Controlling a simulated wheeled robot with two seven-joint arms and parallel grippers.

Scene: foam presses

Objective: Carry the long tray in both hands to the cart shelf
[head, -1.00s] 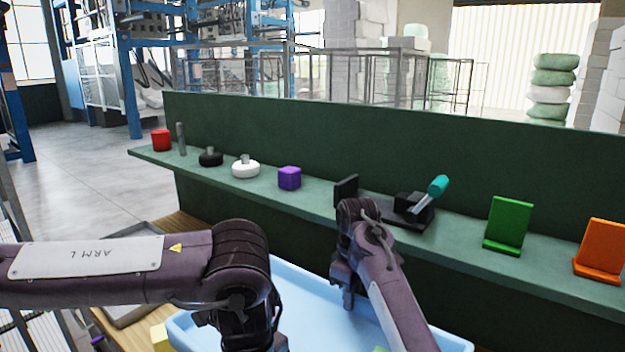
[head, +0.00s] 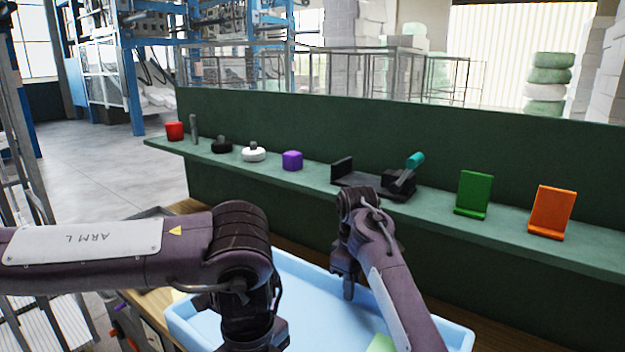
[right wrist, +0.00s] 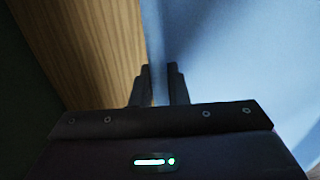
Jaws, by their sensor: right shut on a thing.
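The long tray (head: 300,275) is light blue with raised walls, low in the head view; its near side is cut off by the frame. My right gripper (head: 348,290) reaches down at its far wall. In the right wrist view, my right gripper's fingers (right wrist: 163,85) are shut on the tray's wall, with the blue tray (right wrist: 240,70) on the right. My left gripper (head: 252,330) is over the left part of the tray; its fingers are hidden or cut off. I cannot tell whether the tray is lifted. I cannot identify the cart shelf for sure.
A wooden tabletop (head: 455,305) shows beyond the tray. Behind it, a green ledge (head: 320,180) holds a purple cube (head: 292,160), a black press (head: 398,183), a green stand (head: 474,195) and an orange stand (head: 551,212). A metal rack (head: 22,190) stands at left. Floor is open beyond.

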